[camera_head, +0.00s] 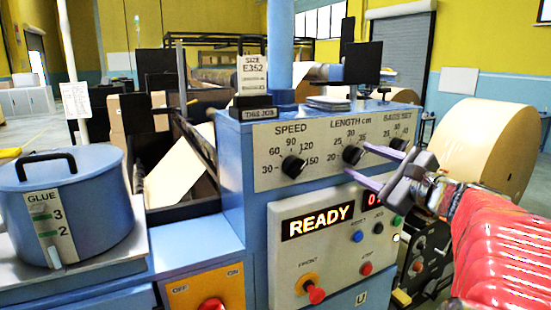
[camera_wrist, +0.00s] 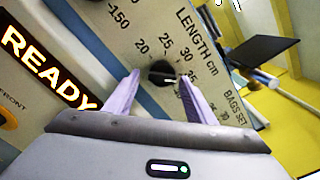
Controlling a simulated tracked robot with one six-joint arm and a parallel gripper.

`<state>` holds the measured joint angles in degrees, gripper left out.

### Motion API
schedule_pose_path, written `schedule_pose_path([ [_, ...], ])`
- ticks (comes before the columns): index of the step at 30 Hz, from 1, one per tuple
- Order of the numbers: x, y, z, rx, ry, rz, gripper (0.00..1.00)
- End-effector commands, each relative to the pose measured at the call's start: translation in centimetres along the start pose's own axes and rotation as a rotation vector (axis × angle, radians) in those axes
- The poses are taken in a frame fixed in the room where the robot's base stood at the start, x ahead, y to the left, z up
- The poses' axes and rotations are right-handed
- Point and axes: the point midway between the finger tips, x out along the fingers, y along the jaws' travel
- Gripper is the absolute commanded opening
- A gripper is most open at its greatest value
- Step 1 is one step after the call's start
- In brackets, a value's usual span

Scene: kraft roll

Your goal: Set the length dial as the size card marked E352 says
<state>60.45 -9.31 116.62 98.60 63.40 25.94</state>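In the wrist view the length dial (camera_wrist: 161,72) has a white pointer mark directed to the right, near 35. My gripper (camera_head: 357,160) is open, its two purple fingers reaching to either side of the dial. In the wrist view my gripper (camera_wrist: 158,77) shows gaps beside the knob; contact cannot be told. The size card (camera_head: 252,72) reads SIZE E352; its smaller lines are unreadable. It stands above a THIS JOB plate (camera_head: 259,114).
The speed dial (camera_head: 293,166) is left of the length dial, and the bags/set dial (camera_head: 398,144) is right of it. Below are a READY display (camera_head: 317,222), small buttons and a red knob (camera_head: 315,293). A glue pot (camera_head: 66,205) stands left; a kraft roll (camera_head: 484,150) stands right.

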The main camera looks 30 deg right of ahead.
Motion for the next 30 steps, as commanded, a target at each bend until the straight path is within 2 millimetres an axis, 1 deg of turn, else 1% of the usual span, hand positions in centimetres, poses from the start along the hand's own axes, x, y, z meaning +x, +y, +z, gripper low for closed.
schedule_pose_path([
  [9, -0.1, -0.2, 0.2, -0.003, -0.003, -0.003, 0.54],
  [14, -0.8, -0.3, 0.2, -0.004, -0.001, -0.006, 0.54],
  [20, -2.9, -0.2, 0.1, -0.004, 0.000, -0.006, 0.54],
  [30, -7.2, -0.2, 0.1, -0.003, 0.000, -0.006, 0.54],
])
